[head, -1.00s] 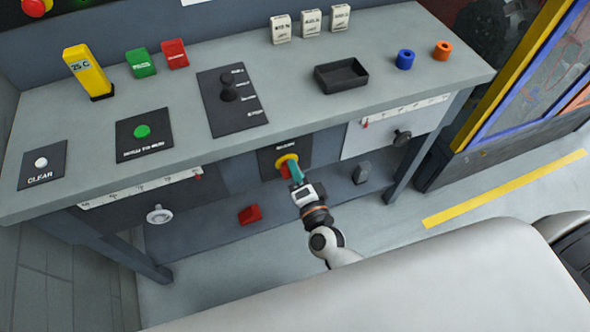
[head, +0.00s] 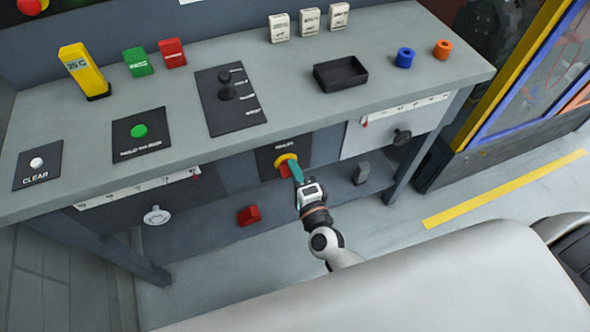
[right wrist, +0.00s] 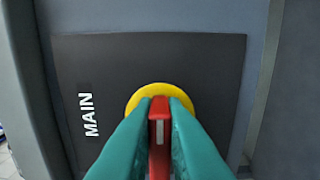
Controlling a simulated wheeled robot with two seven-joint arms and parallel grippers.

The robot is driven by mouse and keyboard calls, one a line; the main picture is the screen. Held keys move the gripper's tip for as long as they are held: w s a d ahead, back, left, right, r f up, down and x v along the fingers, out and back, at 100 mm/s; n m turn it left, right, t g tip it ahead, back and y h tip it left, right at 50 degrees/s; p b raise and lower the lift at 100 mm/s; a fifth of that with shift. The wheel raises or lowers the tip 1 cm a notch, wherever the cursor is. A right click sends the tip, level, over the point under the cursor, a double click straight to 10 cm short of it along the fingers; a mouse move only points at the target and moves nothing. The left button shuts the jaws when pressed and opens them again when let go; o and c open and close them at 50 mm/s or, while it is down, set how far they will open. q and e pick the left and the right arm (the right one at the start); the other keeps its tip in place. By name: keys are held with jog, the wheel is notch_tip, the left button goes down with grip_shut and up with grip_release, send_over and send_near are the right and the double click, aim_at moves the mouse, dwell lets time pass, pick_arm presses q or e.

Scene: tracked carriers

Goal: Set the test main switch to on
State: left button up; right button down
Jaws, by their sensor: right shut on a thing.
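The main switch is a red handle (right wrist: 159,120) on a round yellow plate (right wrist: 160,92), set on a black panel (right wrist: 215,70) marked MAIN. In the head view the yellow plate (head: 284,160) shows below the bench's front edge. My right gripper (right wrist: 159,108) has its teal fingers on both sides of the red handle and is shut on it. The right gripper (head: 297,173) also shows in the head view, reaching up to the panel. In the wrist view the handle stands along the picture's vertical, while the MAIN lettering runs sideways. My left gripper is not in view.
The grey bench top (head: 300,110) carries a black tray (head: 341,74), a lever panel (head: 231,98) and coloured blocks. A white knob (head: 157,215) and a dark knob (head: 402,137) stick out from the front. A red block (head: 248,215) lies on the lower shelf.

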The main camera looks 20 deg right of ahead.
jog(key=c, duration=1.5)
grip_release()
jog(key=shift+s, duration=0.15)
jog(key=s, duration=1.1)
jog(key=shift+s+d+p, duration=0.2)
jog(key=shift+s+p, duration=0.15)
jog(key=shift+s, duration=0.05)
